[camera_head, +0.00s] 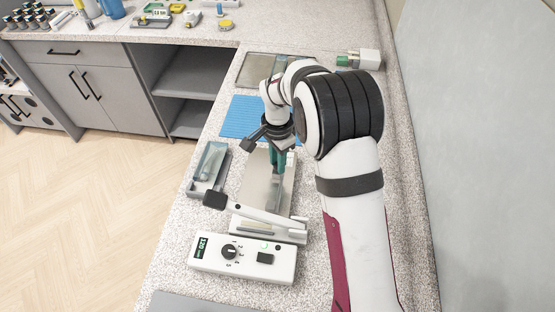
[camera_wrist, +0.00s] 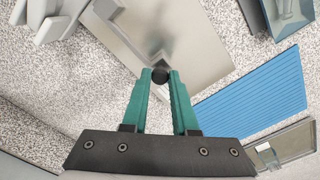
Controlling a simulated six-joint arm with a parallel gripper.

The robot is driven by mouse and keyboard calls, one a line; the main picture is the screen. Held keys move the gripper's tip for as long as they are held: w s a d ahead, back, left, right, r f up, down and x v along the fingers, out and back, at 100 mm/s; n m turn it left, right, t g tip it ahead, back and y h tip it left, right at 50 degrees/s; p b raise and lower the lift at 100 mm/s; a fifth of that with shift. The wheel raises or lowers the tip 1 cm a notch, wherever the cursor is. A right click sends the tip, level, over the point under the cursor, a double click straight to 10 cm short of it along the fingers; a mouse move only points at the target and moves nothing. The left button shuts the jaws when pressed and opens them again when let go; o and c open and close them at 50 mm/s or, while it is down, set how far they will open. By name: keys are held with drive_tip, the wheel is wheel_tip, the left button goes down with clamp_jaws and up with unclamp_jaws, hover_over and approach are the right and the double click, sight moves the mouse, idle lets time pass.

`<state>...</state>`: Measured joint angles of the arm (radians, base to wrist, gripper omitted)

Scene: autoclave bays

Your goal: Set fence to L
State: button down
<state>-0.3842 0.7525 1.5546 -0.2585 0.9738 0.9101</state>
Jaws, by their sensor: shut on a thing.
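The metal plate (camera_head: 257,185) lies on the counter behind the white device (camera_head: 243,258) with a dial and green display. In the wrist view the plate (camera_wrist: 205,45) is bare and shiny. My gripper (camera_head: 277,168) is over the plate, its green fingers pointing down. No L mark can be read.
A white lever with a black end (camera_head: 215,199) crosses in front of the plate. A blue ribbed mat (camera_head: 236,117) and another tray (camera_head: 244,82) lie beyond. A white block with a green part (camera_head: 368,60) stands at back right.

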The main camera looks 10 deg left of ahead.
drive_tip(key=shift+d, duration=0.9)
drive_tip(key=c, duration=0.7)
unclamp_jaws()
wheel_tip(320, 180, up, 16)
drive_tip(key=shift+f, duration=0.1)
drive_tip(key=s+d+r+n+y, duration=0.1)
drive_tip(key=s+d+r, duration=0.1)
drive_tip(key=s+d, duration=0.45)
drive_tip(key=s+d+r+n, duration=0.1)
drive_tip(key=s+d+r, duration=0.15)
drive_tip(key=s, duration=0.75)
drive_tip(key=shift+n+y, duration=0.4)
drive_tip(key=shift+n, duration=0.3)
drive_tip(key=s+d+f, duration=0.1)
drive_tip(key=s, duration=0.3)
drive_tip(key=s+d+f, duration=0.1)
drive_tip(key=s+f, duration=0.1)
drive_tip(key=s, duration=0.2)
drive_tip(key=s+f, duration=0.2)
drive_tip(key=s, duration=0.2)
drive_tip(key=shift+s+d+f, duration=0.15)
drive_tip(key=shift+s+d, duration=0.25)
